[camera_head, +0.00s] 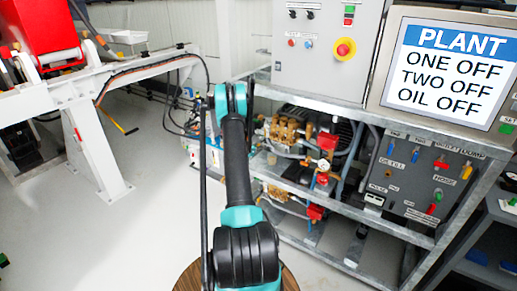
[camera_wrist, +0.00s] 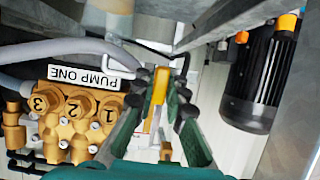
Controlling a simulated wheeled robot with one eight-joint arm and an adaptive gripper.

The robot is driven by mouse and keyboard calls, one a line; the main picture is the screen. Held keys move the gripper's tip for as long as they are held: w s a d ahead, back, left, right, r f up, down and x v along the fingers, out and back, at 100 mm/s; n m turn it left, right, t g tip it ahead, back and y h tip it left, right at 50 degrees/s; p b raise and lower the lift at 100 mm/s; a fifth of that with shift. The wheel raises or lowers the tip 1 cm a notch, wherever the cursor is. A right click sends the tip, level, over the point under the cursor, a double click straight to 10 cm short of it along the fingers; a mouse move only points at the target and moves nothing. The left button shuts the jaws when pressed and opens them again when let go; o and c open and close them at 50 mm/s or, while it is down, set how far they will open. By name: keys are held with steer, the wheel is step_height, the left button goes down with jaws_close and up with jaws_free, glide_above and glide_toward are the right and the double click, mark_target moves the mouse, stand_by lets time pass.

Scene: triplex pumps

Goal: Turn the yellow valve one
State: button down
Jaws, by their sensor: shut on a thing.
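The yellow valve one handle (camera_wrist: 160,86) shows in the middle of the wrist view, a narrow upright lever beside the brass pump. My gripper (camera_wrist: 162,104) has its dark green fingers on either side of this lever and is shut on it. The lower part of the valve is partly hidden between the fingers. The brass pump (camera_wrist: 75,125) with the label PUMP ONE (camera_wrist: 80,78) is left of the fingers. In the head view my arm reaches to the left end of the pump rack, and the gripper and the handle cannot be made out clearly there.
A black cylindrical motor (camera_wrist: 262,75) stands right of my gripper. A grey hose (camera_wrist: 60,50) runs above the pump. The metal rack (camera_head: 345,225) carries a control box (camera_head: 325,40) and a screen (camera_head: 455,62) reading ONE OFF, TWO OFF, OIL OFF.

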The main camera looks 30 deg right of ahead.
steer(key=c, duration=1.5)
jaws_free()
steer(key=shift+c, duration=0.2)
steer(key=shift+a, duration=0.1)
steer(key=v, duration=1.2)
